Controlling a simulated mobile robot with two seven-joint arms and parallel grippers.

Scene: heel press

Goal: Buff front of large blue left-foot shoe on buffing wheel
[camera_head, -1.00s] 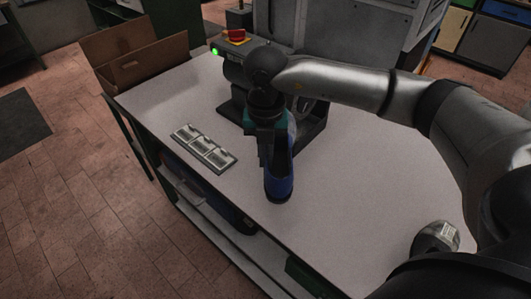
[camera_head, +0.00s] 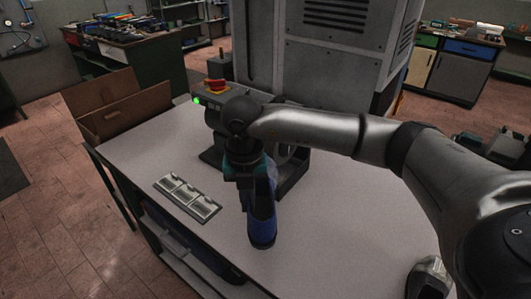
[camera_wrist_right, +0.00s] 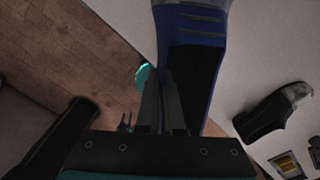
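The blue shoe (camera_head: 262,222) hangs below my right gripper (camera_head: 248,172) over the white table, its lower end toward me in the head view. In the right wrist view the blue shoe (camera_wrist_right: 215,30) shows its blue side and dark opening. The fingers of my right gripper (camera_wrist_right: 166,105) are close together on the shoe's upper edge. The buffing machine (camera_head: 210,113), with a green light and red button, stands just behind the gripper. My arm and gripper hide its wheel, so I cannot tell whether the shoe touches it. My left gripper is out of view.
A grey-and-black shoe (camera_head: 430,278) lies at the table's right; it also shows in the wrist view (camera_wrist_right: 272,114). A metal tray with several compartments (camera_head: 187,197) lies left of the blue shoe. An open cardboard box (camera_head: 120,115) is beyond the left edge. A large grey cabinet (camera_head: 320,60) stands behind.

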